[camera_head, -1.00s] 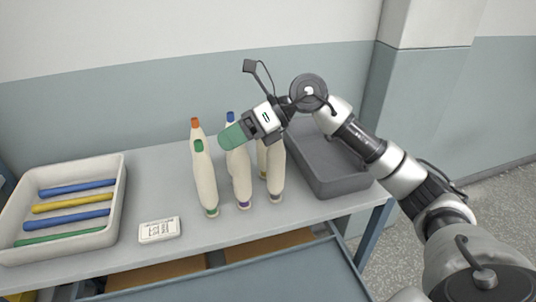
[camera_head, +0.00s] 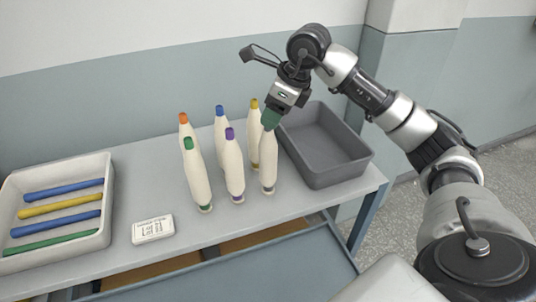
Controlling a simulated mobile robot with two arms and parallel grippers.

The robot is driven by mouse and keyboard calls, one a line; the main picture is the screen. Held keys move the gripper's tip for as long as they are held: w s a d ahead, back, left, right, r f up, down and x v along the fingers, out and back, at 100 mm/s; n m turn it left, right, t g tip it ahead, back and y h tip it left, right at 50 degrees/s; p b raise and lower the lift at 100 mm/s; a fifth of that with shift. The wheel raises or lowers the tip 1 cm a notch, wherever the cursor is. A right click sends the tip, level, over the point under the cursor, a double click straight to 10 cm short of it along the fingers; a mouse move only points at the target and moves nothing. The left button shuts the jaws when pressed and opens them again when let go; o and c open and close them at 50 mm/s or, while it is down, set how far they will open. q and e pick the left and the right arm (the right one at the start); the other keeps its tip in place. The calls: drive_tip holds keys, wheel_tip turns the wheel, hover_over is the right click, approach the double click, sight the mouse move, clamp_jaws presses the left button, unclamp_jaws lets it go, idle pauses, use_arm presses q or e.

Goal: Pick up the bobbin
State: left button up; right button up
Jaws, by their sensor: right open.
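Several cream bobbins with coloured tips stand upright in a group on the grey table. The front ones are a green-tipped bobbin (camera_head: 198,178), a purple-tipped bobbin (camera_head: 234,169) and a right-hand bobbin (camera_head: 268,165) whose tip is hidden by my gripper. Behind them are an orange-tipped bobbin (camera_head: 184,130), a blue-tipped bobbin (camera_head: 221,127) and a yellow-tipped bobbin (camera_head: 255,130). My right gripper (camera_head: 271,119) points down at the top of the front right bobbin, its green fingers open. I cannot tell whether they touch it. My left gripper is out of view.
An empty dark grey bin (camera_head: 337,174) stands just right of the bobbins. A white tray (camera_head: 107,190) with blue, yellow and green rods is at the left. A small white label card (camera_head: 153,229) lies between the tray and the bobbins. The table's front edge is close.

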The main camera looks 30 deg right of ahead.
drive_tip(key=shift+p+x, duration=0.4)
drive_tip(key=shift+x, duration=1.55)
clamp_jaws()
